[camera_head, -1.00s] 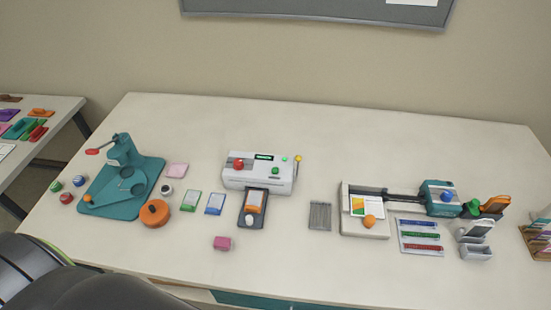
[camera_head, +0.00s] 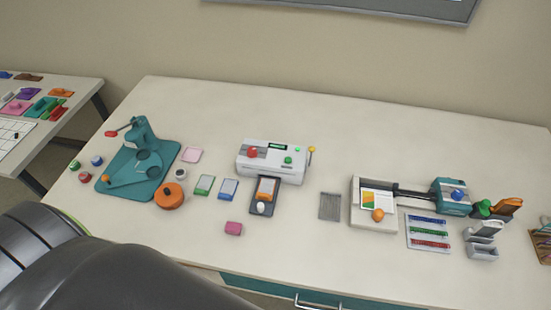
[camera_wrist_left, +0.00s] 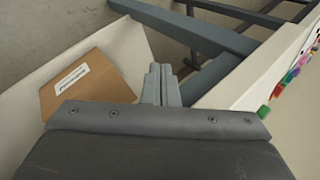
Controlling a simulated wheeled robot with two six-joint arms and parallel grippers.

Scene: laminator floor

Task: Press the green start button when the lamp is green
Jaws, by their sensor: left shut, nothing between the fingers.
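The white laminator (camera_head: 268,171) stands near the middle of the table in the head view. On its top are a large red button (camera_head: 252,153), a small dark display with green text (camera_head: 278,147), a green button (camera_head: 288,160) and a small green lamp (camera_head: 297,149) that looks lit. A dark tray with an orange-edged card (camera_head: 266,188) sits at its front. My left gripper (camera_wrist_left: 160,72) shows in the left wrist view, shut and empty, off the table's edge and away from the laminator. My right gripper is in neither view.
A teal press (camera_head: 140,165) and an orange round container (camera_head: 170,196) stand left of the laminator. A white trimming unit (camera_head: 360,214) with a teal head (camera_head: 450,197) stands right. The left wrist view shows a cardboard box (camera_wrist_left: 88,85).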

